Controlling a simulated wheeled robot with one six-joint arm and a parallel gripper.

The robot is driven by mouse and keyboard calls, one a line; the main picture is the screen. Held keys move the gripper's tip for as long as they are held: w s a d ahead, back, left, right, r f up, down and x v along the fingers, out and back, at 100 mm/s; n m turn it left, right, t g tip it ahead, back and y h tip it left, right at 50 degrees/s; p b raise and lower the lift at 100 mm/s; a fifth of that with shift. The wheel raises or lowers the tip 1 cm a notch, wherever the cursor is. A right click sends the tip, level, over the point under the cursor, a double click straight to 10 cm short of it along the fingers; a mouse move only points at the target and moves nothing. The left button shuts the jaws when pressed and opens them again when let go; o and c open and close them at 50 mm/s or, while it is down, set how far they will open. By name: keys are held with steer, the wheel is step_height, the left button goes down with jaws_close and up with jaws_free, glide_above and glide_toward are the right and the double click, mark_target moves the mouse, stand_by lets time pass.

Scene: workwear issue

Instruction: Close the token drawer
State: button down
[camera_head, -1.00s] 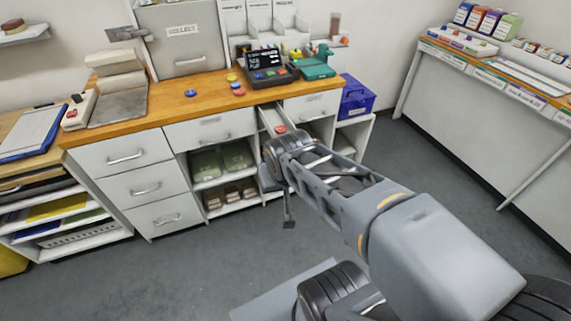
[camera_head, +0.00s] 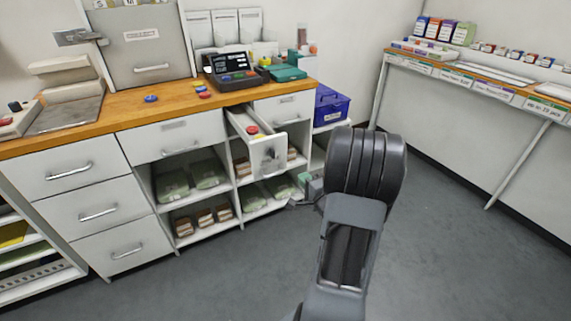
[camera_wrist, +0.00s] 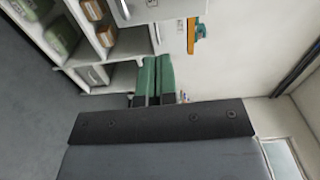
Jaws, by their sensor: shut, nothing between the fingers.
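The token drawer (camera_head: 267,153) is pulled out below the wooden counter, under the card terminal. Its white front has a handle, and a red token (camera_head: 252,129) lies inside. My gripper (camera_head: 303,178) is to the right of the drawer front and lower, apart from it, partly hidden behind my arm. In the wrist view its two green fingers (camera_wrist: 152,62) lie together with nothing between them. A white drawer front with a handle shows at the top edge of that view; I cannot tell which drawer it is.
A closed drawer (camera_head: 284,106) is right of the open one. Open shelves (camera_head: 206,222) with packed items are below. A blue box (camera_head: 331,105) stands at the counter's right end. The card terminal (camera_head: 230,70) and loose tokens (camera_head: 151,99) are on top. The floor in front is clear.

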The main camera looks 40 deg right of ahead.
mark_target(282, 154)
steer(key=w, duration=0.4)
steer(key=w+d+b, duration=0.1)
steer(key=w, duration=0.8)
steer(key=shift+w+d+f+b, duration=0.1)
steer(key=shift+w+d+b, duration=0.05)
steer(key=shift+d+b, duration=0.25)
steer(key=shift+w, duration=0.15)
